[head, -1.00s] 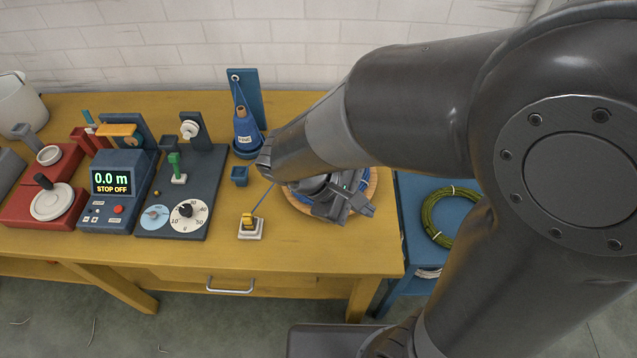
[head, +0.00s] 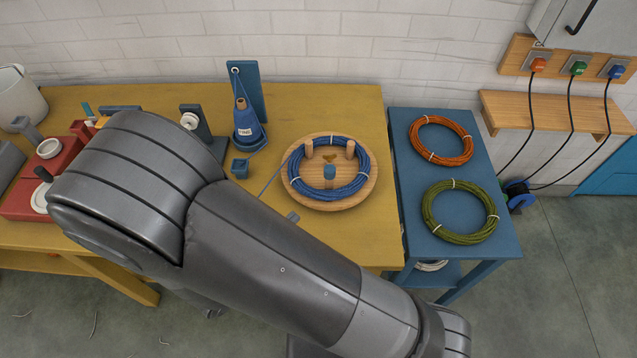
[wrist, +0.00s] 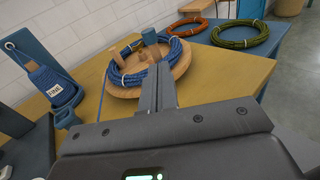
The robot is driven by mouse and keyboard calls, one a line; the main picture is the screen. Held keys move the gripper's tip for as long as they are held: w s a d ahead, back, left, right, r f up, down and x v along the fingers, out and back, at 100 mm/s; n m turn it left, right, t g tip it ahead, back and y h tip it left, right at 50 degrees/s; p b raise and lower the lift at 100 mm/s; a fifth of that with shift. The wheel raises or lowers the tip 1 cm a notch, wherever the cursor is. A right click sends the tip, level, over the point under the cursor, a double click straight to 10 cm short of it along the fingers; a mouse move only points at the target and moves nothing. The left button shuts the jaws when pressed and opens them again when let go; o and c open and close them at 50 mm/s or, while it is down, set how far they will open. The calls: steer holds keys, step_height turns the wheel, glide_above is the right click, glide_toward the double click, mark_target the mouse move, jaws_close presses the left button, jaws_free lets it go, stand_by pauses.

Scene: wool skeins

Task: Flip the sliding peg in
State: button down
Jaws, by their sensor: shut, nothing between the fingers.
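A round wooden disc (head: 368,190) lies on the yellow table with a blue wool coil (head: 298,184) on it. The blue peg (wrist: 149,37) also shows in the wrist view, beyond my fingers. My gripper (wrist: 160,74) is shut and empty, in front of the disc and apart from the pegs. In the head view my arm hides most of the gripper; only a small grey tip (head: 293,217) shows near the disc's front left edge.
A blue strand runs left from the coil. Orange (head: 440,140) and olive (head: 460,212) coils lie on the blue side table (head: 405,160).

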mark_target(326, 176)
steer(key=shift+s+a+f+n+t+y, duration=0.35)
steer(key=shift+a+f+n+t+y, duration=0.15)
steer(key=shift+a+n+t, duration=0.25)
steer(key=x, duration=1.4)
steer(key=w, duration=0.5)
steer(key=shift+w, duration=0.15)
steer(key=v, duration=1.4)
